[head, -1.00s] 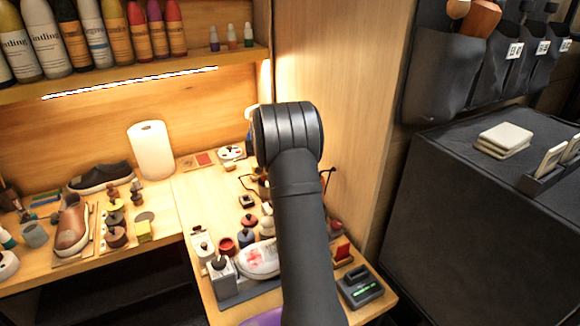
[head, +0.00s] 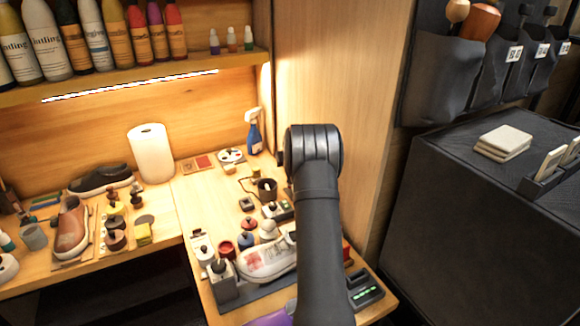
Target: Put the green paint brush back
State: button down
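I cannot make out a green paint brush in the head view. My own dark arm rises through the middle right of the picture, and my gripper is hidden beyond it. A white sneaker with a red patch (head: 265,262) lies on the right-hand bench, partly covered by my arm. A dark cup (head: 267,190) stands farther back, left of my arm. I cannot tell what it holds.
Small jars, among them a red one (head: 228,250), crowd the bench left of the sneaker. A blue spray bottle (head: 254,135) stands at the back. A paper towel roll (head: 151,153) stands left. A wooden wall panel (head: 340,70) rises behind my arm.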

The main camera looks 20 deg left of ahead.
jog(key=shift+w+d+f, duration=0.1)
jog(key=shift+d+f, duration=0.05)
jog(key=shift+f, duration=0.25)
jog(key=shift+f, duration=0.15)
jog(key=c, duration=1.4)
grip_release()
jog(key=shift+c, duration=0.2)
jog(key=shift+r, duration=0.25)
jog(key=v, duration=1.1)
jog(key=shift+s+d+r, duration=0.2)
jog(key=shift+s+r, duration=0.05)
jog(key=shift+r, duration=0.05)
jog(key=shift+w+f, duration=0.1)
